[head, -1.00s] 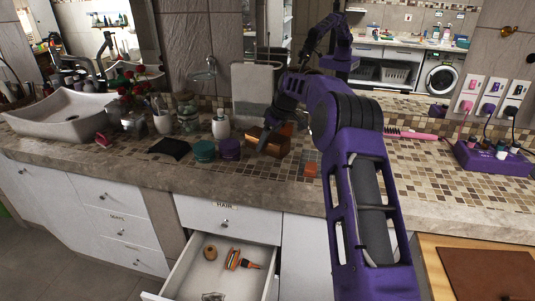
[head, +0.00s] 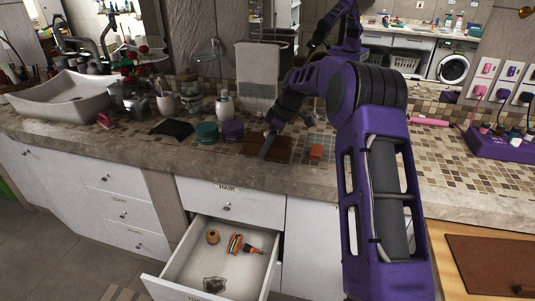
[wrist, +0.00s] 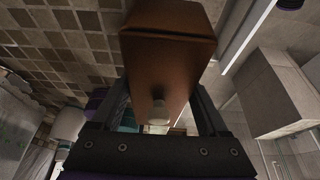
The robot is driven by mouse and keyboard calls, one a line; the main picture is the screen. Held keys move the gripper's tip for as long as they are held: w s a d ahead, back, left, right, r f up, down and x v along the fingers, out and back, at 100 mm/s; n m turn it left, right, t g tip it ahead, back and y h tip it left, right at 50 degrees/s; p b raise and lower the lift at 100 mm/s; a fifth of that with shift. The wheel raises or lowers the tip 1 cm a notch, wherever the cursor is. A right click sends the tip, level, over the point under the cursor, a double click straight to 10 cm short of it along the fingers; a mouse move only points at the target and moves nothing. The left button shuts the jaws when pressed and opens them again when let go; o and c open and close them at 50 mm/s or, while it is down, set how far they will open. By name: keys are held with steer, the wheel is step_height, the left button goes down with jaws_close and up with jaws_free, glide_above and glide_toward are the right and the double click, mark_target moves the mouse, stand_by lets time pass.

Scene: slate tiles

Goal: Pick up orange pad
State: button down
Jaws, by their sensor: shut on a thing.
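A small orange block (head: 316,152), which looks like the orange pad, lies on the mosaic counter just right of a brown box (head: 280,148). My gripper (head: 268,138) is at that brown box, left of and apart from the orange block. In the wrist view the brown box (wrist: 165,60) fills the space between the fingers (wrist: 160,110), and a pale knob shows on its near face. My gripper is shut on the brown box. The orange block does not show clearly in the wrist view.
Teal (head: 207,133) and purple (head: 232,130) jars and a white soap dispenser (head: 225,106) stand left of the box. An open drawer (head: 225,255) juts out below. A pink tool (head: 430,122) and purple power box (head: 503,143) lie right.

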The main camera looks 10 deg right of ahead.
mark_target(267, 154)
steer(key=shift+f, duration=1.65)
steer(key=shift+f, duration=0.2)
jaws_free()
